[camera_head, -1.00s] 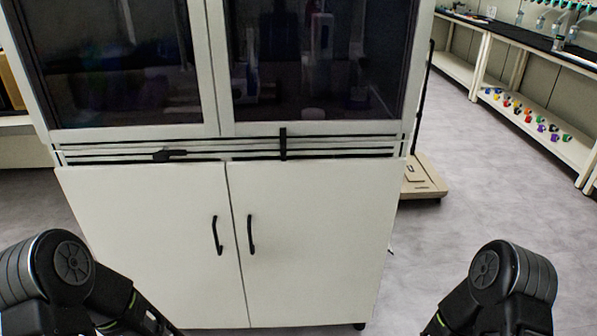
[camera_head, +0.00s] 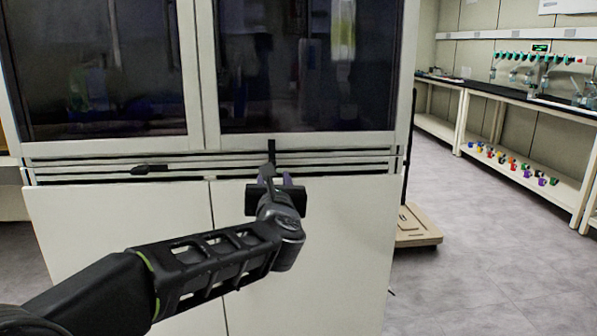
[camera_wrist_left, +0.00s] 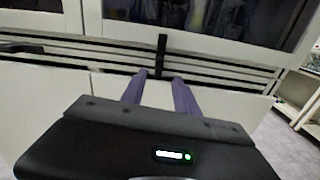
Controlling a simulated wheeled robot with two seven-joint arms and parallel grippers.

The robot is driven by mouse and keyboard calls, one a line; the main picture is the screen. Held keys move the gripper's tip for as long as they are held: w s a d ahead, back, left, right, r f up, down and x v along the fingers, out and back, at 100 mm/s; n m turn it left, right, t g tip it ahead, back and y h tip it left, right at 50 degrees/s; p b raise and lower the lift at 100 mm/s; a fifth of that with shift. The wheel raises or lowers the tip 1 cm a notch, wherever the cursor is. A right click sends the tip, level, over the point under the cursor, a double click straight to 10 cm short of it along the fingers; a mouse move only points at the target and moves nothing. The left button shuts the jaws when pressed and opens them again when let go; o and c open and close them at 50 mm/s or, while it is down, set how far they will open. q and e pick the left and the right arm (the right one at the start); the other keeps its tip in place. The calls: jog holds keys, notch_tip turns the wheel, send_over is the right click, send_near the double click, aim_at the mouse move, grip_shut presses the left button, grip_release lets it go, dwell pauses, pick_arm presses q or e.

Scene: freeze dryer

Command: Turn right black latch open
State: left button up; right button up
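The right black latch (camera_head: 271,151) stands upright on the front strip of the white cabinet, below the right dark glass door. It also shows in the left wrist view (camera_wrist_left: 162,50). My left gripper (camera_head: 274,177) is at the lower end of this latch. In the left wrist view its two fingers (camera_wrist_left: 159,78) are spread with a gap between them, pointing at the strip. The latch's lower end lines up with this gap. I cannot tell whether a finger touches it. My right gripper is out of view.
A left black latch (camera_head: 150,169) lies level on the same strip. Two dark glass doors (camera_head: 305,75) are above it, white lower doors (camera_head: 330,250) below. A beige platform (camera_head: 418,226) stands to the right. The floor further right is clear.

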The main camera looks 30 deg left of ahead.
aim_at(272, 156)
pick_arm(q)
jog(key=shift+n, duration=0.5)
jog(key=shift+a, duration=0.1)
jog(key=x, duration=0.7)
jog(key=shift+w+a, duration=0.25)
jog(key=shift+w, duration=0.05)
grip_shut()
